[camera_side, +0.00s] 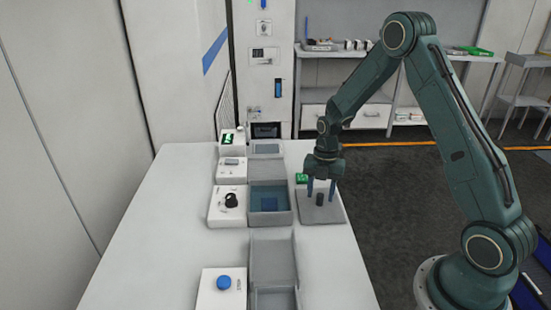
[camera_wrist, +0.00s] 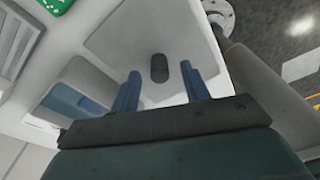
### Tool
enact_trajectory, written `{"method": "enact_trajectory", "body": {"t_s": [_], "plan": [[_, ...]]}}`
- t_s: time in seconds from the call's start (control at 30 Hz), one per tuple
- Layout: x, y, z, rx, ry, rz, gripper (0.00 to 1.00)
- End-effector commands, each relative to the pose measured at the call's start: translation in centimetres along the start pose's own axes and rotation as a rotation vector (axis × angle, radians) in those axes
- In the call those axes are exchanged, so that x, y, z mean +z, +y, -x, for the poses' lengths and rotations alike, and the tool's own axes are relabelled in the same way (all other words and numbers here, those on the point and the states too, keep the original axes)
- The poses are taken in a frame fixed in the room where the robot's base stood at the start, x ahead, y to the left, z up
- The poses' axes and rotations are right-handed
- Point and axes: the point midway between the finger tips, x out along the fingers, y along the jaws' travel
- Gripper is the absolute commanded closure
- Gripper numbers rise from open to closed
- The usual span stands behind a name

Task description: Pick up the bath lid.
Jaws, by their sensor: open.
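The bath lid is a flat light-grey plate (camera_side: 325,215) with a dark upright cylindrical knob (camera_side: 320,199) near its middle. It lies on the white bench to the right of the bath (camera_side: 256,217), an open grey box with blue liquid inside. My gripper (camera_side: 320,192) points down over the lid with its blue fingers apart, one on each side of the knob in the side view. In the wrist view the lid (camera_wrist: 115,38) and knob (camera_wrist: 159,68) lie beyond the open fingertips (camera_wrist: 160,72). I cannot tell whether the fingers reach down around the knob.
A white box with a black dial (camera_side: 228,206) stands left of the bath. A grey tray (camera_side: 273,258) and a blue-button box (camera_side: 223,290) are in front. The bench's left side is clear.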

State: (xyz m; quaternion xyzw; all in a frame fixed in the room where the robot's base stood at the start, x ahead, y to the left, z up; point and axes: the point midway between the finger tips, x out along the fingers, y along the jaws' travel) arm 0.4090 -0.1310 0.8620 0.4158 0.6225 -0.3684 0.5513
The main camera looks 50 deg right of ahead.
Motion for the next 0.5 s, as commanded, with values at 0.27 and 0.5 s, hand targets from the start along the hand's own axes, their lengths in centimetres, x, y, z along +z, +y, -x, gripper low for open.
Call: {"method": "enact_trajectory", "body": {"t_s": [0.27, 0.5], "plan": [[0.0, 0.0, -1.7, 0.0, 0.0, 0.0, 0.54], [0.0, 0.0, -1.6, 0.0, 0.0, 0.0, 0.54]]}}
